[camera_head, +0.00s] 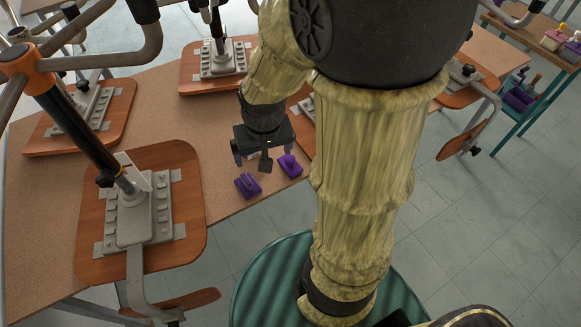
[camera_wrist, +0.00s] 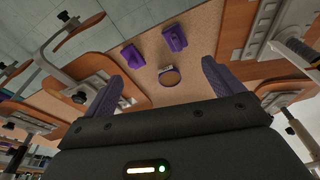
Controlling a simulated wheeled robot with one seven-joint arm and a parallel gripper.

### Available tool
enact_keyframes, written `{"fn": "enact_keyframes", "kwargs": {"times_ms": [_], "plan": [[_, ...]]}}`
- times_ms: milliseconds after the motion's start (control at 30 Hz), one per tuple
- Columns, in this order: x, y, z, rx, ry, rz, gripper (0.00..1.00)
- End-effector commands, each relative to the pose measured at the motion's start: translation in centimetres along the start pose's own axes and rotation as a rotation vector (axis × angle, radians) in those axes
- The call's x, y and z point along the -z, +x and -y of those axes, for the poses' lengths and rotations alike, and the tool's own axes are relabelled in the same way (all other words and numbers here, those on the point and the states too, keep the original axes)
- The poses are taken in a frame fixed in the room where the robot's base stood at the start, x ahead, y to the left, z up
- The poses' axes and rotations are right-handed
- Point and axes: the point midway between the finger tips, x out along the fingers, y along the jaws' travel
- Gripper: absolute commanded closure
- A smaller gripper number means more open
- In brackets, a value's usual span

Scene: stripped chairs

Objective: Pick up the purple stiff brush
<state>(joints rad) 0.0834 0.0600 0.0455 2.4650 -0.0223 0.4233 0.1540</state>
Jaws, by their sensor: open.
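Two small purple blocky objects lie on the brown tabletop near its edge. In the head view, one purple object (camera_head: 247,186) is at lower left and the other purple object (camera_head: 290,166) is at upper right. The wrist view also shows the two, one purple object (camera_wrist: 132,57) at left and another purple object (camera_wrist: 175,37) farther right. Either may be the stiff brush; bristles are not clear. My gripper (camera_head: 263,158) is open and empty above the table, beside both objects. Its purple-grey fingers (camera_wrist: 164,72) are spread wide in the wrist view.
A small round dark-rimmed item (camera_wrist: 169,79) lies on the table between my fingers' lines. Upturned chairs with wooden seats (camera_head: 185,215) crowd the brown table (camera_head: 150,110). A teal shelf (camera_head: 510,105) with bottles stands at upper right. Tiled floor (camera_head: 475,235) is open at right.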

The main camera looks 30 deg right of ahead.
Motion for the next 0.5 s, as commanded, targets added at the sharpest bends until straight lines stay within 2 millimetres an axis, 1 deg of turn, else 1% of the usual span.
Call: {"fn": "enact_keyframes", "kwargs": {"times_ms": [33,167,200,300,400,500], "plan": [[1.1,1.9,-0.8,-0.010,0.086,0.018,0.00],[4.5,5.1,-3.2,-0.040,0.366,0.071,0.00],[5.5,6.1,-4.2,-0.050,0.462,0.088,0.00],[7.6,8.2,-6.6,-0.076,0.685,0.125,0.00],[9.1,9.5,-8.7,-0.097,0.859,0.151,0.00],[9.9,10.0,-9.9,-0.109,0.959,0.164,0.00]]}}
